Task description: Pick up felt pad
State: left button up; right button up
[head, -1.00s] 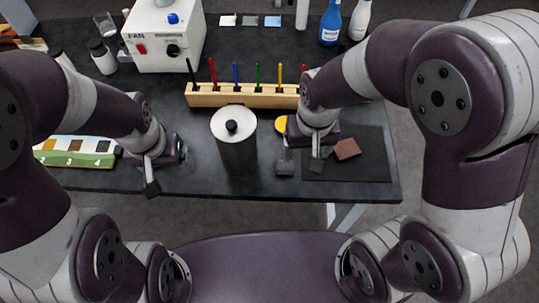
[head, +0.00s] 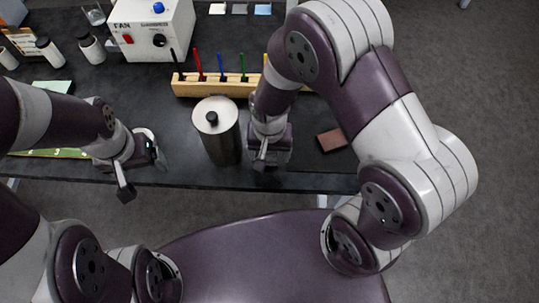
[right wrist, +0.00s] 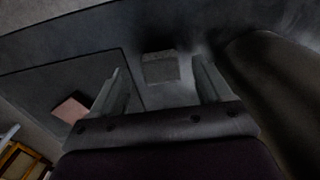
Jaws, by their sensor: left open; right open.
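A small dark grey square pad, which looks like the felt pad (right wrist: 160,68), lies flat on the dark table in the right wrist view. It shows between and just beyond the two fingers of my right gripper (right wrist: 158,84), with nothing held. In the head view my right gripper (head: 264,163) is low over the table and hides the pad. It is just right of the metal canister (head: 222,140). My left gripper (head: 142,172) is open and empty near the table's front edge on the left.
The canister also stands close on the right in the right wrist view (right wrist: 275,85). A brown-red block (head: 331,140) lies on a dark mat (right wrist: 35,100). A wooden rack (head: 213,87) of coloured sticks and a fan box (head: 150,30) stand behind.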

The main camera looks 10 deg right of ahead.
notch_tip(320, 180, down, 2)
jog(key=shift+w, duration=0.1)
jog(key=c, duration=1.1)
notch_tip(320, 180, up, 4)
jog(key=shift+r, duration=0.1)
jog(key=s+d+r, duration=0.1)
jog(key=s+r, duration=0.1)
jog(key=s, duration=0.1)
jog(key=s+d+r, duration=0.2)
jog(key=s, duration=0.2)
jog(key=s+d+r, duration=0.2)
jog(key=s+r, duration=0.1)
jog(key=shift+s+d+p, duration=0.2)
jog(key=shift+s+p, duration=0.05)
jog(key=shift+p, duration=0.1)
